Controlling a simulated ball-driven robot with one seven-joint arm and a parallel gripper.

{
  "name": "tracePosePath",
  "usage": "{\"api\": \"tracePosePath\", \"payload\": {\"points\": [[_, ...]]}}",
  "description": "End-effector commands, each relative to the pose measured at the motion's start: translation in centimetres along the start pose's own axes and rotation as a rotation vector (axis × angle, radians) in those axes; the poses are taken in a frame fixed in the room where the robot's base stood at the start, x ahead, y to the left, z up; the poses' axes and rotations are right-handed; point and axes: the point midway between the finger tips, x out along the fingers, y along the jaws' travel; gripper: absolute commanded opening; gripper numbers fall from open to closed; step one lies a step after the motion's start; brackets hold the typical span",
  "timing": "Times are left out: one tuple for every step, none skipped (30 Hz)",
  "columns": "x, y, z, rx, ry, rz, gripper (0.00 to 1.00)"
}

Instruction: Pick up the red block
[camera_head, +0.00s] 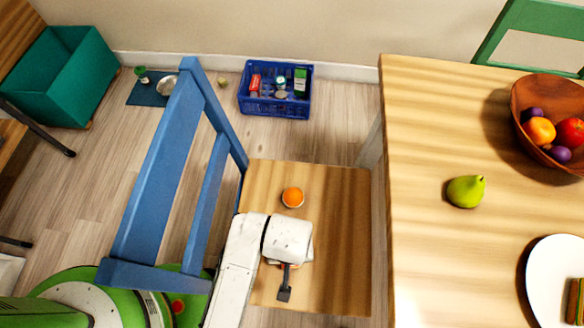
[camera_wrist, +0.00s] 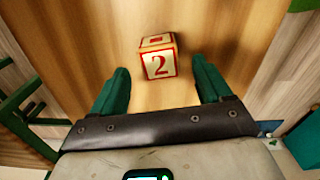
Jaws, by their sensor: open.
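The red block (camera_wrist: 158,62) is a small cream cube with red edges and a red "2" on the face toward the wrist camera. In the wrist view it lies on the wooden chair seat, ahead of my gripper and in line with the gap between its two dark green fingers. My gripper (camera_head: 284,285) is open and empty, with space on both sides of the block. In the head view my gripper and wrist are over the seat (camera_head: 340,235), and they hide most or all of the block.
An orange (camera_head: 292,197) sits on the same seat, behind my wrist. The blue chair back (camera_head: 165,170) rises left of my arm. The higher wooden table (camera_head: 430,130) is close on the right, with a pear (camera_head: 465,191). A blue crate (camera_head: 275,106) stands on the floor behind.

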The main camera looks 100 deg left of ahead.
Motion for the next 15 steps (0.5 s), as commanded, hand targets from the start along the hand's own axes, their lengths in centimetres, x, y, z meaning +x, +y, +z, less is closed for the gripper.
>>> {"api": "tracePosePath", "payload": {"points": [[1.1, -0.1, 0.2, -0.002, -0.002, -0.001, 0.78], [1.7, -0.1, 0.2, -0.002, -0.003, -0.001, 0.78], [2.3, -0.1, 0.3, -0.002, -0.004, -0.001, 0.78], [2.7, -0.1, 0.4, -0.002, -0.003, -0.001, 0.78], [3.0, -0.1, 0.4, -0.002, -0.002, -0.001, 0.78], [3.5, -0.1, 0.4, -0.002, -0.003, -0.001, 0.78], [3.8, -0.1, 0.4, -0.001, -0.003, -0.001, 0.78], [4.0, -0.1, 0.4, -0.001, -0.002, -0.001, 0.78], [4.2, 0.0, 0.4, 0.0, -0.001, -0.001, 0.78], [4.3, 0.0, 0.4, 0.0, -0.001, -0.001, 0.78], [4.3, 0.0, 0.4, 0.0, -0.001, -0.001, 0.78], [4.3, 0.0, 0.4, 0.0, -0.001, -0.001, 0.78], [4.3, 0.0, 0.4, 0.0, -0.001, -0.001, 0.78], [4.3, 0.0, 0.4, 0.001, -0.001, 0.0, 0.78], [4.3, 0.0, 0.4, 0.001, -0.001, 0.0, 0.78]]}}
